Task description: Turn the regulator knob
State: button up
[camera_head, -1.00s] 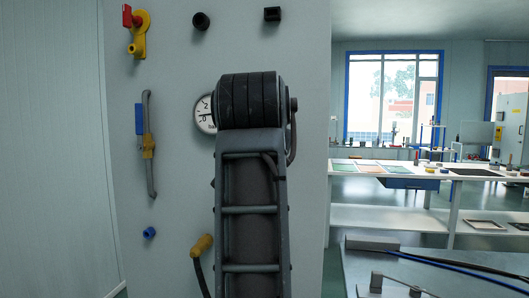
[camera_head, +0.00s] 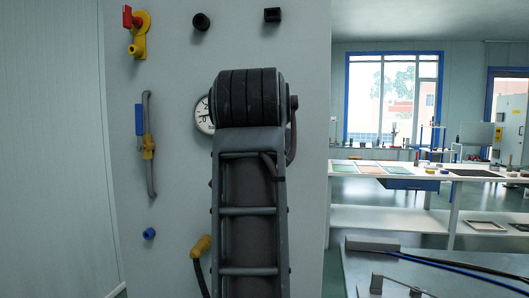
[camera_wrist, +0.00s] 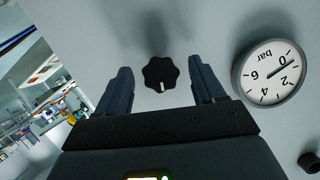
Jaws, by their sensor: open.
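The regulator knob (camera_wrist: 161,73) is black with a lobed rim and a white pointer mark, and sits on the grey panel (camera_wrist: 200,25) in the wrist view. My gripper (camera_wrist: 160,80) is open, with one finger on each side of the knob and a visible gap to both. I cannot tell how far the fingertips are from the panel. The pressure gauge (camera_wrist: 269,72) is to the right of the knob and marked in bar, its needle near 0. In the head view the gauge (camera_head: 204,116) is partly hidden by my arm, and the knob is hidden.
A white workbench (camera_head: 430,172) is behind right.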

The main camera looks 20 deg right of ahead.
jog(key=v, duration=0.7)
jog(key=shift+f, duration=0.1)
